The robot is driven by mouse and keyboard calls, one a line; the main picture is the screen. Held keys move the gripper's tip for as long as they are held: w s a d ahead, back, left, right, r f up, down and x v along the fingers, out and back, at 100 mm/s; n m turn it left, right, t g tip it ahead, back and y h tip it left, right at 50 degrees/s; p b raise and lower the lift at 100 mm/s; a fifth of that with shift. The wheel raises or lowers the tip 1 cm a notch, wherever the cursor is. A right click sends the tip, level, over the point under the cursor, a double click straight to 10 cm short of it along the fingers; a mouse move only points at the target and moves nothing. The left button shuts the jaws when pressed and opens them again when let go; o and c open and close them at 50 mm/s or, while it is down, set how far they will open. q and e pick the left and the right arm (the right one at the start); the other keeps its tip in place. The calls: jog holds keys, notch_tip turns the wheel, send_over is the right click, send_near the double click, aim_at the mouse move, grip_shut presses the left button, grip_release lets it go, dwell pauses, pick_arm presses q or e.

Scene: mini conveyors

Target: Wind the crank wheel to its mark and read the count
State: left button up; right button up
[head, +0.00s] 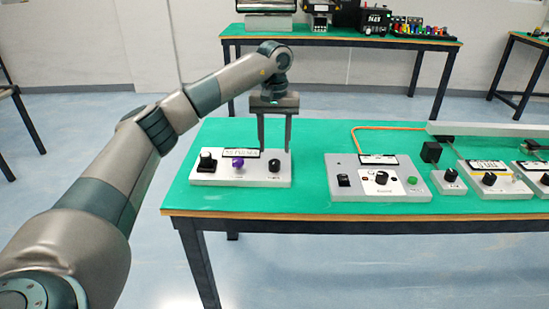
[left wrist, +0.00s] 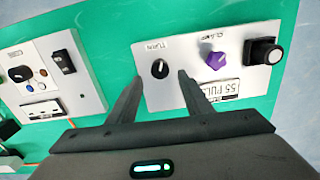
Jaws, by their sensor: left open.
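A white control box (head: 217,177) sits at the left of the green table. It carries a black knob (head: 274,165), a purple knob (head: 238,162), a black block-like control (head: 207,161) and a label plate (head: 243,153). In the left wrist view the black knob (left wrist: 159,68) has a label reading "TURN", and the purple knob (left wrist: 213,60) one that looks like "CLAMP". My left gripper (head: 274,148) is open and empty, pointing down above the black knob, its fingers either side of it in the wrist view. No plain crank wheel shows. My right gripper is out of view.
A grey box (head: 335,170) with a dial, black switch and green button stands to the right on the green table (head: 300,204). Smaller knob boxes (head: 449,187) and a grey rail (head: 480,128) are farther right. Bare table separates the first two boxes.

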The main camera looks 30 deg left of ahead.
aim_at(274, 162)
pick_arm(q)
jog(key=shift+f, duration=2.6)
jog(key=c, duration=1.1)
